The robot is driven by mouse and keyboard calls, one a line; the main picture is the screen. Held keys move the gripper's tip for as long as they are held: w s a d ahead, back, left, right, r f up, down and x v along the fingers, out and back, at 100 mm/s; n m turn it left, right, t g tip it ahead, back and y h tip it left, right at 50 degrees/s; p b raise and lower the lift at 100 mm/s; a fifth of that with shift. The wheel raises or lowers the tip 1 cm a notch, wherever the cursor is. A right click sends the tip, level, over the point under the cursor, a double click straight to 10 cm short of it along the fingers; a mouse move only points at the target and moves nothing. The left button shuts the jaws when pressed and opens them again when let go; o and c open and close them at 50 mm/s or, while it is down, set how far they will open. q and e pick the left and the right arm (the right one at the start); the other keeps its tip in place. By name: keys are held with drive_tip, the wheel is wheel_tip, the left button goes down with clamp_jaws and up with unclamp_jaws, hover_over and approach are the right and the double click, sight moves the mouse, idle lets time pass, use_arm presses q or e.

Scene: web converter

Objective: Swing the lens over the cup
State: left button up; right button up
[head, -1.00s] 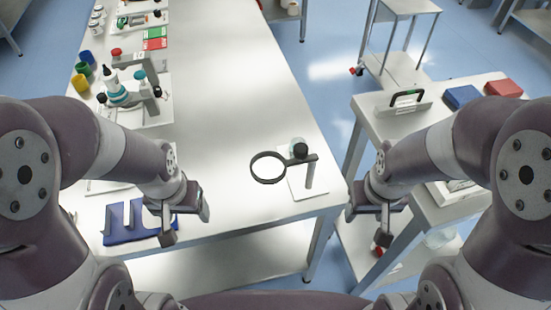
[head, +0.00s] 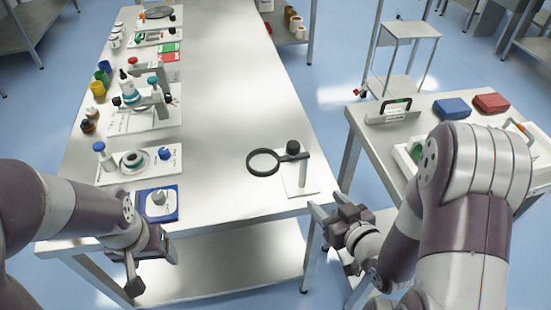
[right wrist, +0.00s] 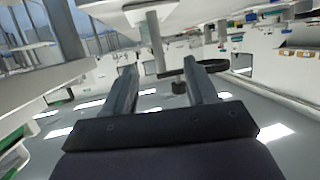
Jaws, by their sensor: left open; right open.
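The lens is a black ring (head: 263,162) on a short arm. The arm joins an upright post (head: 303,172) with a black knob (head: 293,147), standing on a white base plate (head: 290,187) near the table's front right corner. The ring hangs left of the post, over bare table. I cannot make out a clear cup in the head view. My right gripper (head: 326,212) is open and empty just right of and nearer than the base plate. In the right wrist view the lens ring (right wrist: 207,66) shows beyond the open fingers. My left gripper (head: 150,268) is open at the front left edge, apart from the lens.
A blue mat (head: 172,213) with a pale object and a tray (head: 110,177) with round parts lie on the table's left side. Bottles and small jars line the left edge. A side table (head: 367,140) stands at right. The table's middle is clear.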

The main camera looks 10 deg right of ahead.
sight(297, 150)
wheel_tip(297, 150, up, 6)
drive_tip(key=w+a+r+n+t+y, duration=0.1)
drive_tip(key=a+t+y, duration=0.1)
drive_tip(key=t, duration=0.1)
drive_tip(key=p+x, duration=0.1)
drive_tip(key=x, duration=1.1)
drive_tip(key=shift+w+d+f, duration=0.1)
drive_tip(key=shift+w, duration=0.15)
clamp_jaws()
